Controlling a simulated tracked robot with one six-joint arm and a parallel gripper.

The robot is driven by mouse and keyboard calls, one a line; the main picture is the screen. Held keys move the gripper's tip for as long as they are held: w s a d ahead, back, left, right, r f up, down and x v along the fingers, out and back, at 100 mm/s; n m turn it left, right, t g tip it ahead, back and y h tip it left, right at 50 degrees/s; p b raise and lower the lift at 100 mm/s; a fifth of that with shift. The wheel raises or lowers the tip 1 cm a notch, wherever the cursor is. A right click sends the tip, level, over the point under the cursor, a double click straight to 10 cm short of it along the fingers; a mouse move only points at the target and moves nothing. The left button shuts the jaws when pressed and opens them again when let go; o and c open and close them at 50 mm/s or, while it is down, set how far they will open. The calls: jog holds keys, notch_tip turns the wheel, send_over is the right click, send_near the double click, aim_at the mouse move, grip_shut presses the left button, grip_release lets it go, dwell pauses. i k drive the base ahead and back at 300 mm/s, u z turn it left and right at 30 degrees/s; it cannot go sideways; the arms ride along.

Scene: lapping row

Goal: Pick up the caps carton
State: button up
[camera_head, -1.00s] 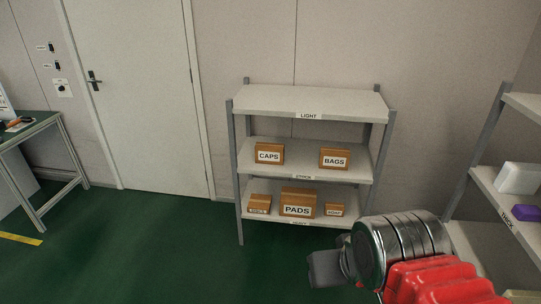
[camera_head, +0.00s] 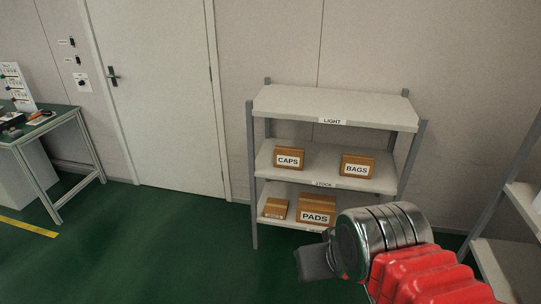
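The caps carton (camera_head: 289,158) is a small brown box with a white CAPS label. It stands upright at the left of the middle shelf (camera_head: 322,182) of a grey rack, below the empty top shelf. My gripper (camera_head: 312,263) is at the lower right, dark grey, at the end of my silver and red arm. In the picture it lies below and right of the carton and does not touch it. Its fingers are seen from behind and side, so I cannot tell whether they are open.
The bags carton (camera_head: 357,166) stands right of the caps carton. The pads carton (camera_head: 317,209) and a smaller carton (camera_head: 275,208) are on the bottom shelf. A second rack (camera_head: 495,262) is at the right edge, a workbench (camera_head: 48,124) at the left. Green floor before the rack is clear.

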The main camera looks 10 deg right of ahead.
aim_at(285, 157)
jog(key=u, duration=0.4)
jog(key=i, duration=0.75)
jog(key=u, duration=0.75)
jog(key=i, duration=1.7)
jog(key=z, duration=0.3)
jog(key=i, duration=0.9)
jog(key=z, duration=0.55)
jog(key=i, duration=0.55)
jog(key=z, duration=0.3)
